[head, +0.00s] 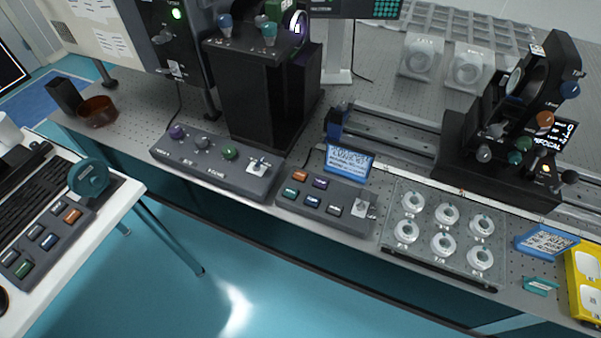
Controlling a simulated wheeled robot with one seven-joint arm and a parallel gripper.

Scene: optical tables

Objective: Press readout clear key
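A dark grey key box (342,196) sits near the front edge of the optical table, right of centre. It carries an orange key (300,175), a purple key (320,183), a green key (291,191) and other small keys, plus a pale toggle-like part (361,208) at its right end. Another keypad (62,245) with orange, blue and green keys lies on the white desk at the left. The key labels are too small to read, so I cannot tell which one is the readout clear key. My gripper is not in this view.
A knob box (215,172) stands left of the key box, with a tall black instrument (262,95) behind. A blue-framed sign (347,164) stands just behind the key box. A clear tray (395,255) of white rings is at its right. Open teal floor (270,285) lies in front.

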